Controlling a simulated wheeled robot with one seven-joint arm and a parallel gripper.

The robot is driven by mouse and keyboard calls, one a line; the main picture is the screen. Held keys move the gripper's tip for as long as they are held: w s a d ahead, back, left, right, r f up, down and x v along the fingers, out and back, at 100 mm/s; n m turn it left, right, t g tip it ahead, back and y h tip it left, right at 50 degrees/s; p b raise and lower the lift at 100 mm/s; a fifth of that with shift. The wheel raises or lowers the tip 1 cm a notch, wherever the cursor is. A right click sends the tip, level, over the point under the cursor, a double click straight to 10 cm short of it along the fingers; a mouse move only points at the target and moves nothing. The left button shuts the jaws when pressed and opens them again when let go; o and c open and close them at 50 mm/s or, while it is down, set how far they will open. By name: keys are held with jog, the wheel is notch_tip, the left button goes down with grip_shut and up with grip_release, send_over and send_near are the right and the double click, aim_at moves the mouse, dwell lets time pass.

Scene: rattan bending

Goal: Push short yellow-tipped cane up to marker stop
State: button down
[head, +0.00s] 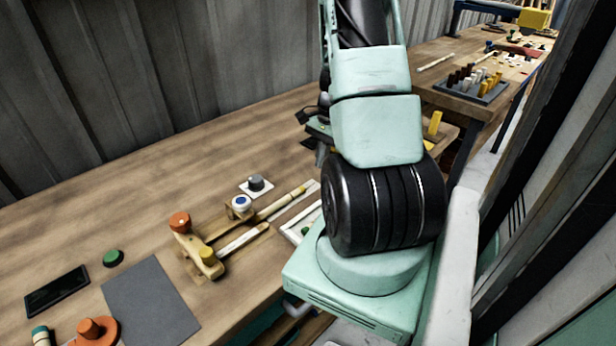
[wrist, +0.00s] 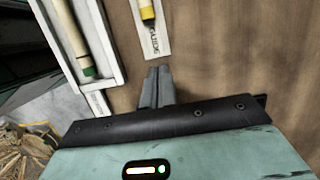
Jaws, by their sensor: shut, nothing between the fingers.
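The yellow-tipped cane (wrist: 147,13) lies on a white strip marked GUIDE (wrist: 155,50) at the top of the wrist view, its yellow end with a dark band facing my gripper. My gripper (wrist: 159,72) is shut and empty, its fingertips just short of the strip's near end and apart from the cane. In the head view a cane (head: 281,203) runs from the white strip toward a block with a blue-topped knob (head: 240,204). I cannot tell which fitting is the marker stop. My arm hides the gripper's fingertips in the head view.
A white-walled tray (wrist: 119,62) holding a green-tipped cane (wrist: 72,38) stands left of the strip in the wrist view. Bare tabletop lies behind.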

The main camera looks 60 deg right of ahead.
aim_at(307, 188)
jog(key=x, duration=0.3)
jog(key=shift+a+f, duration=0.15)
jog(key=shift+f, duration=0.2)
jog(key=shift+w+a+p, duration=0.2)
jog(key=shift+a+p, duration=0.1)
jog(key=shift+a, duration=0.3)
jog(key=shift+w+a+p, duration=0.2)
jog(key=shift+a+p, duration=0.05)
jog(key=shift+a, duration=0.3)
jog(key=shift+w+a+f, duration=0.1)
jog(key=shift+w+a, duration=0.15)
jog(key=shift+a, duration=0.55)
